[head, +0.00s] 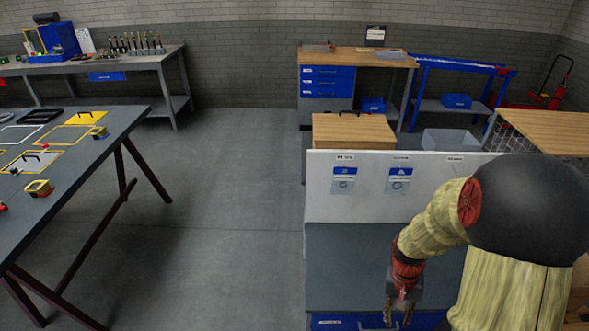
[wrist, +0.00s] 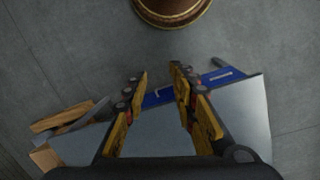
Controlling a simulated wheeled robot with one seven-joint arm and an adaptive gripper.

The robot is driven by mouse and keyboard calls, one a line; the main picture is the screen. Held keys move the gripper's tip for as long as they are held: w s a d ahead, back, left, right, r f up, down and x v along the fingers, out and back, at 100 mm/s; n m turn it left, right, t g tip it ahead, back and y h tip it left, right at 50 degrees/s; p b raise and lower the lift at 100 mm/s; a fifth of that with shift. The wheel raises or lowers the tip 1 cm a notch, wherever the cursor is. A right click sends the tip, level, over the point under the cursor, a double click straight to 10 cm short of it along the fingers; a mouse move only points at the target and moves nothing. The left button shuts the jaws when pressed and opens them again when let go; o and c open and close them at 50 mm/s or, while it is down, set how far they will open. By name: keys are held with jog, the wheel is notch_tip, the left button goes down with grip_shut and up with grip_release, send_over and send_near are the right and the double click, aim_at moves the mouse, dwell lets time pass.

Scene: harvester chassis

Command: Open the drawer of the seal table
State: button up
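The seal table, which I take to be the grey-topped bench (head: 345,262) with a white back panel, stands at the lower right of the head view. Its blue drawer front (head: 335,321) shows at the bottom edge, mostly cut off. My gripper (head: 398,312) hangs fingers down at the table's front edge, by the drawer front. In the wrist view my gripper (wrist: 159,75) has its two fingers apart with nothing between the tips. The blue front (wrist: 188,88) with pale labels runs behind the fingers. I cannot make out contact with a handle, or whether the drawer is fully shut.
The white panel (head: 430,197) rises behind the tabletop. A wooden-topped unit (head: 352,130) stands behind it, and a wooden bench (head: 550,133) at the right. A dark worktable (head: 100,135) is at the left. The floor (head: 225,210) between is clear.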

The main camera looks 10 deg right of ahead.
jog(key=s+a+r+n+t, duration=0.1)
jog(key=a+r+n+t, duration=0.1)
jog(key=a+r, duration=0.4)
jog(key=s+a+r+n+t, duration=0.1)
jog(key=a+r, duration=0.5)
jog(key=r, duration=0.7)
jog(key=s+a+r+n+t, duration=0.1)
jog(key=a+r+n+t, duration=0.2)
jog(key=a+r, duration=0.3)
notch_tip(320, 180, up, 5)
jog(key=shift+s+f+n+t, duration=0.2)
jog(key=shift+n+t, duration=0.2)
jog(key=shift+t, duration=0.4)
jog(key=shift+a, duration=0.1)
